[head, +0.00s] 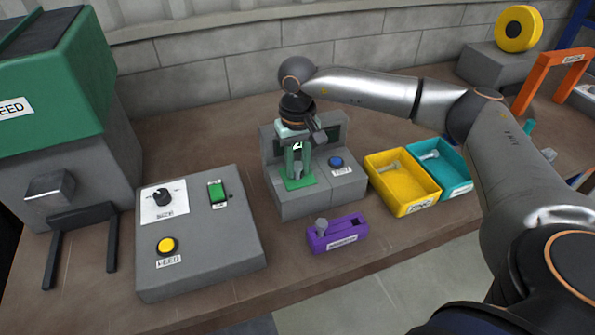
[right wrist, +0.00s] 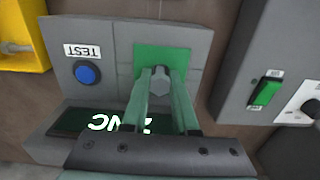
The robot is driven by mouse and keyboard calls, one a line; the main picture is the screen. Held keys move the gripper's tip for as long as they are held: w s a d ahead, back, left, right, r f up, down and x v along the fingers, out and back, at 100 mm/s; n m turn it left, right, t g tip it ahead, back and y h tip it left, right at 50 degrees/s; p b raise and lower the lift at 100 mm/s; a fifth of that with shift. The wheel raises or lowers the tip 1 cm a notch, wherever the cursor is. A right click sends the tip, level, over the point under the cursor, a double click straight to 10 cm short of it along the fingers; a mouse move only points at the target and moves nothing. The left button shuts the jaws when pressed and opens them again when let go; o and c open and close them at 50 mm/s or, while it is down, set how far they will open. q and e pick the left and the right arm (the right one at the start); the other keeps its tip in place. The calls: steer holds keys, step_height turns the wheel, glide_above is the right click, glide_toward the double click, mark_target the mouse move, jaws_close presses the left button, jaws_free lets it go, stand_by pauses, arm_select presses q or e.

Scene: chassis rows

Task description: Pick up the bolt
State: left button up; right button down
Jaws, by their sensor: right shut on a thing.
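My right gripper (head: 297,160) reaches down over the green pad (head: 300,184) of the grey tester (head: 288,206). In the right wrist view, its two green fingers (right wrist: 162,92) are shut on a grey bolt (right wrist: 160,74), with the hex head showing between the tips. The bolt is over the green pad (right wrist: 185,57); I cannot tell whether it touches it. The tester's dark display (right wrist: 75,121) shows lit letters that seem to read ZINC, upside down and partly hidden by the gripper. My left gripper is not in view.
A grey control box (head: 205,255) and green-topped feeder (head: 75,90) stand left.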

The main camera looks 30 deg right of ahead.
steer(key=shift+r, duration=0.15)
stand_by(0.3)
steer(key=shift+r, duration=0.55)
steer(key=s+a+r+b, duration=0.1)
steer(key=s+r+b, duration=0.2)
steer(key=s+r, duration=0.8)
steer(key=s, duration=0.3)
steer(key=shift+a+r, duration=0.2)
steer(key=shift+r, duration=0.15)
steer(key=shift+f, duration=0.1)
